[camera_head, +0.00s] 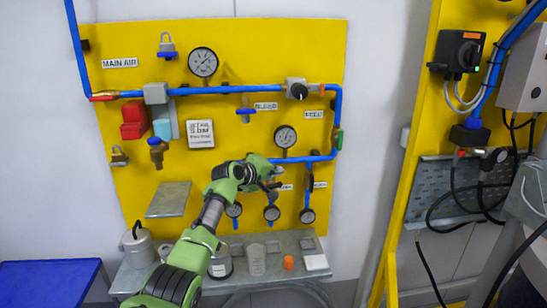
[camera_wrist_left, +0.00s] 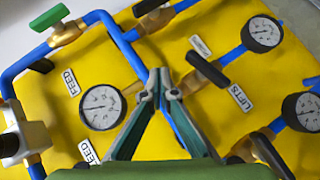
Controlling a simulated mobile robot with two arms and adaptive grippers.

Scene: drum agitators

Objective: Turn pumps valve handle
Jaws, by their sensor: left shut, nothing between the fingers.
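My left gripper (camera_head: 275,184) is in front of the yellow panel (camera_head: 225,110), by the lower blue pipe. In the left wrist view its fingers (camera_wrist_left: 162,82) are shut and empty, with the tips in front of a blue pipe. A black valve handle (camera_wrist_left: 208,70) is right of the fingertips, apart from them in the picture, between a small unreadable label (camera_wrist_left: 200,46) and the LIFTS label (camera_wrist_left: 240,98). More black handles show at the top (camera_wrist_left: 150,6) and lower right (camera_wrist_left: 272,156). I cannot tell which handle is the pumps one. My right gripper is not in view.
Gauges (camera_head: 271,213) and (camera_head: 307,215) hang low on the panel, close to my gripper. Another gauge (camera_head: 285,137) is above it. A grey shelf (camera_head: 230,280) with several small items runs below. A second yellow frame with cables (camera_head: 465,180) stands at right.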

